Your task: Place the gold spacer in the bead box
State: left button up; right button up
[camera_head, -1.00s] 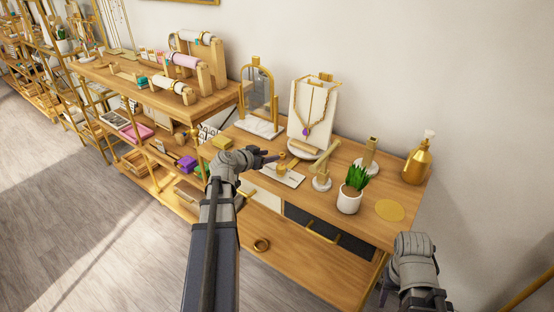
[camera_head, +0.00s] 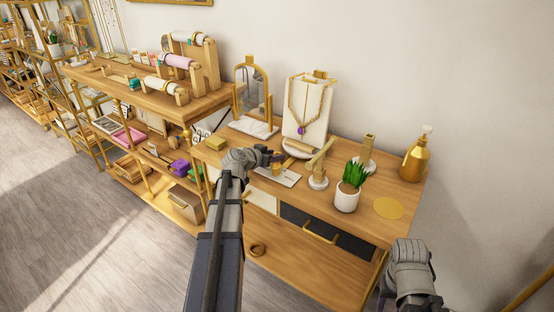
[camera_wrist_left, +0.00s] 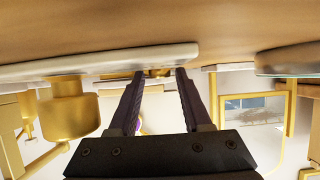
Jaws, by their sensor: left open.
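My left gripper (camera_head: 271,157) is open over the wooden desk, by a small white tray (camera_head: 287,179). In the left wrist view, which looks upside down, its two fingers (camera_wrist_left: 160,76) are spread near the edge of a white slab (camera_wrist_left: 105,60). A gold cylinder with a narrower neck (camera_wrist_left: 70,113) stands beside the fingers there, outside them. A small gold and dark patch shows at the fingertips; I cannot tell whether it is the gold spacer. I cannot single out the bead box for certain. My right arm is at the lower right; its fingers are mostly hidden.
A necklace bust (camera_head: 307,112), a mirror (camera_head: 247,90) and a gold T-stand (camera_head: 319,165) surround the tray. A potted plant (camera_head: 348,192), a gold disc (camera_head: 388,208) and a gold bottle (camera_head: 415,158) stand at the right.

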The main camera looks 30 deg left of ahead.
pick_arm(q)
jog(key=shift+c, duration=0.3)
grip_shut()
jog(key=shift+r, duration=0.2)
notch_tip(320, 180, up, 12)
jog(key=p, duration=1.2)
jog(key=shift+f, duration=0.15)
